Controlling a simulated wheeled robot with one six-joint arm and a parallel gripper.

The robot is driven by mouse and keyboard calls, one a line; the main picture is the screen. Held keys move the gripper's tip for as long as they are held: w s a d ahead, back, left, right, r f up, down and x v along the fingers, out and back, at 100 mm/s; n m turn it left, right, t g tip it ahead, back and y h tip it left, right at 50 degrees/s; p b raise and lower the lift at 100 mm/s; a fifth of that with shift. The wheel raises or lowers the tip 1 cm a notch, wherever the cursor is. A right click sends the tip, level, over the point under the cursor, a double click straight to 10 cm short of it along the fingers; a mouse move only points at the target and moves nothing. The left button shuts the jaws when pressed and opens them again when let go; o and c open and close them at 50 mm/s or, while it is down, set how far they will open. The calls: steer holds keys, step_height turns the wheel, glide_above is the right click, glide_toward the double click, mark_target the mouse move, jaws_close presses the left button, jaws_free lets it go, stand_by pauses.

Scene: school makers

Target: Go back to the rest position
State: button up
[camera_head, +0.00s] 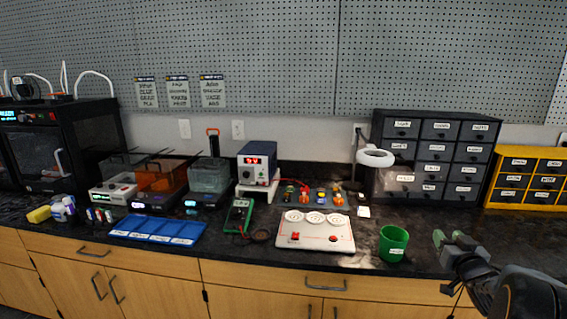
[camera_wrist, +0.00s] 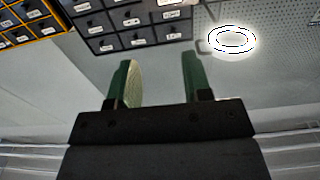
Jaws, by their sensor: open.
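My gripper (camera_head: 453,239) is at the lower right in the head view, over the front edge of the counter and to the right of the green cup (camera_head: 393,243). In the wrist view, its two green fingers (camera_wrist: 160,80) stand apart with nothing between them.
The black counter (camera_head: 440,225) holds a white board (camera_head: 315,246), a blue tray (camera_head: 158,229), a green multimeter (camera_head: 238,215) and a power supply (camera_head: 257,164). A dark drawer cabinet (camera_head: 435,158) and a yellow one (camera_head: 526,177) stand at the back right. A ring lamp (camera_head: 375,158) stands beside the dark cabinet.

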steer(key=s+d+f+m+g+h, duration=0.2)
steer(key=s+d+f+g+h, duration=0.15)
steer(key=f+g, duration=0.3)
steer(key=s+a+f+m+g+p, duration=0.1)
steer(key=s+a+g+p, duration=0.25)
steer(key=s, duration=0.25)
steer(key=s+a+r+n+g+y+p, duration=0.1)
steer(key=s+a+r+p, duration=0.3)
steer(key=a, duration=0.5)
steer(key=s+a+r+n+g+y+p, duration=0.1)
steer(key=s+a+r+n+y+p, duration=0.1)
steer(key=a+r, duration=0.5)
steer(key=s+a+r+n+g+y+p, duration=0.1)
steer(key=s+a+r+p, duration=0.4)
steer(key=a, duration=0.7)
steer(key=shift+s+r+n+g+y+p, duration=0.2)
steer(key=shift+s+n+g+y+p, duration=0.2)
steer(key=shift+s+g+y+p, duration=0.55)
